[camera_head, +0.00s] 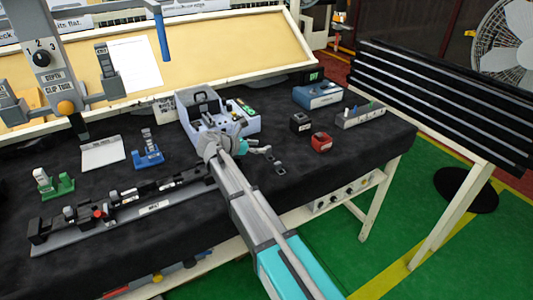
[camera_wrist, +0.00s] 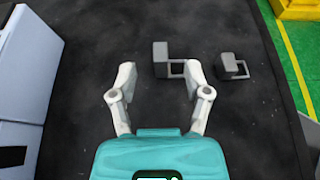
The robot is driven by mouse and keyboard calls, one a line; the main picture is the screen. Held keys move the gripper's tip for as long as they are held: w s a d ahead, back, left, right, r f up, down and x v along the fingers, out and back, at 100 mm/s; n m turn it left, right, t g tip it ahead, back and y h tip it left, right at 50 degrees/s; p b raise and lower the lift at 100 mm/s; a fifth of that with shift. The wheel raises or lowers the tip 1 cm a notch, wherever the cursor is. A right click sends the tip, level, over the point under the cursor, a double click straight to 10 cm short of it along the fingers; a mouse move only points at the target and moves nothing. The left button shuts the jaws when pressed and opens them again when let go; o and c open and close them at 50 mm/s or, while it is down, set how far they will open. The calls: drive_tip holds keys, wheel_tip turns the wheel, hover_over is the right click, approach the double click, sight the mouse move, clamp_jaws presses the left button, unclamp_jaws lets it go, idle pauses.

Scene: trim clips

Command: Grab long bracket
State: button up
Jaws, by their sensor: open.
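Two dark grey brackets lie on the black cloth. The larger one, which looks like the long bracket (camera_wrist: 160,56), is at the upper middle of the wrist view, and a smaller bracket (camera_wrist: 232,62) is to its right. In the head view they are small dark shapes, one of them a bracket (camera_head: 280,171) just right of my gripper. My gripper (camera_wrist: 160,74) is open and empty, with its pale fingers spread apart. In the wrist view the larger bracket shows between and just beyond the fingertips. My gripper also shows in the head view (camera_head: 265,150), side-on.
A white-grey machine (camera_head: 240,125) stands close beside my gripper and fills the left edge of the wrist view (camera_wrist: 30,60). A black box (camera_head: 300,122) and a red device (camera_head: 321,142) stand to the right. The cloth between the brackets and the table's front edge is clear.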

sight(267, 147)
drive_tip(key=shift+b+x, duration=0.95)
drive_tip(key=shift+x, duration=1.05)
drive_tip(key=shift+w+d+f, duration=0.25)
drive_tip(key=shift+d, duration=0.25)
clamp_jaws()
